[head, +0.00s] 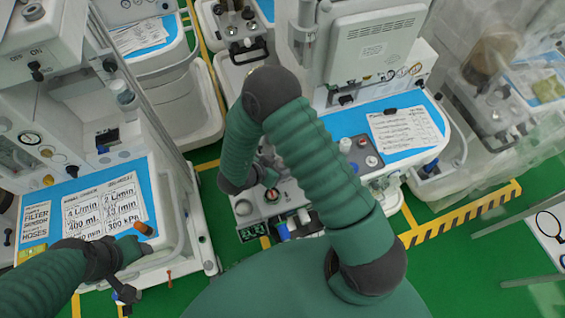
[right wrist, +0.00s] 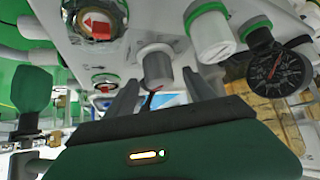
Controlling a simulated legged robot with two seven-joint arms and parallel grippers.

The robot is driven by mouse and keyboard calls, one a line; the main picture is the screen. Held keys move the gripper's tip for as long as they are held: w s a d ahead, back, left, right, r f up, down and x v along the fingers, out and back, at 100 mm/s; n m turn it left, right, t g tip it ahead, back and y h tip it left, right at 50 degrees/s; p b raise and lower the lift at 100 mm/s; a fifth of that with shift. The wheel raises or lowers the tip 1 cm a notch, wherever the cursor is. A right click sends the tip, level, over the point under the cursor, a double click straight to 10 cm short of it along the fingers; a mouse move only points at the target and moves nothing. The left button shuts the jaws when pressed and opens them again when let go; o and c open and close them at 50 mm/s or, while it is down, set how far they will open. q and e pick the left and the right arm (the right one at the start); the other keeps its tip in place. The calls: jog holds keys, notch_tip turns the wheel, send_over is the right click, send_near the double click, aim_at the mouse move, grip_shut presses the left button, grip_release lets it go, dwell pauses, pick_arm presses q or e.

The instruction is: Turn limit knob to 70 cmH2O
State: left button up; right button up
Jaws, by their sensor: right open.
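In the right wrist view, a grey cylindrical knob (right wrist: 156,66) stands out from a pale panel (right wrist: 140,20). My right gripper (right wrist: 158,92) is open, with one finger on each side of this knob; contact is not clear. A thin red and dark piece (right wrist: 151,97) shows just below the knob. No scale or 70 mark is readable. In the head view my right gripper (head: 266,178) is at the small control panel (head: 300,200), mostly hidden by my arm. My left gripper (head: 126,292) hangs at the lower left, beside the left cart; its jaws are unclear.
A round gauge (right wrist: 277,70), a white green-ringed knob (right wrist: 211,35) and a red-arrow button (right wrist: 96,24) surround the grey knob. The left cart's blue top (head: 85,200) carries labels. Another cart's blue top (head: 385,130) is behind my right arm. Green floor lies between.

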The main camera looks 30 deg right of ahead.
aim_at(279, 163)
jog(key=x, duration=0.3)
jog(key=shift+d+f, duration=0.1)
jog(key=shift+f, duration=0.05)
jog(key=shift+c, duration=1.3)
jog(key=c, duration=1.1)
jog(key=shift+r+m+g+p, duration=0.2)
jog(key=shift+m+g+p, duration=0.2)
jog(key=shift+m+p, duration=0.2)
jog(key=shift+m+g+p, duration=0.35)
jog(key=shift+m+g, duration=0.25)
jog(key=shift+m, duration=0.1)
jog(key=shift+f+m+g, duration=0.1)
jog(key=shift+m+g, duration=1)
jog(key=shift+m, duration=0.4)
